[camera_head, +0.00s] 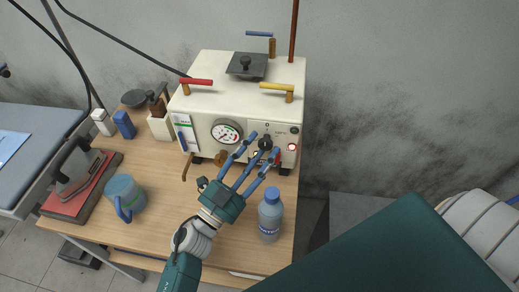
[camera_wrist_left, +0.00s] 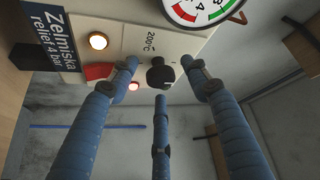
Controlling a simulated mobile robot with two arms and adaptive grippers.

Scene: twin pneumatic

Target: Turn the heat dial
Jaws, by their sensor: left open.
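The heat dial is a small black knob (camera_head: 265,143) on the front panel of a cream pressure machine (camera_head: 200,108), right of a round gauge (camera_head: 226,133). In the left wrist view the knob (camera_wrist_left: 160,75) sits beside a "200°C" marking, with a pale mark on it. My left gripper (camera_head: 262,147) has three blue fingers reaching to the panel. It is open, with the fingertips spread around the knob. In the wrist view two fingertips flank the knob and the third is below it, with visible gaps; I cannot tell whether any touches. My right gripper is out of view.
A red lit lamp (camera_head: 292,147) is right of the knob. A water bottle (camera_head: 270,214) stands close right of my left gripper.

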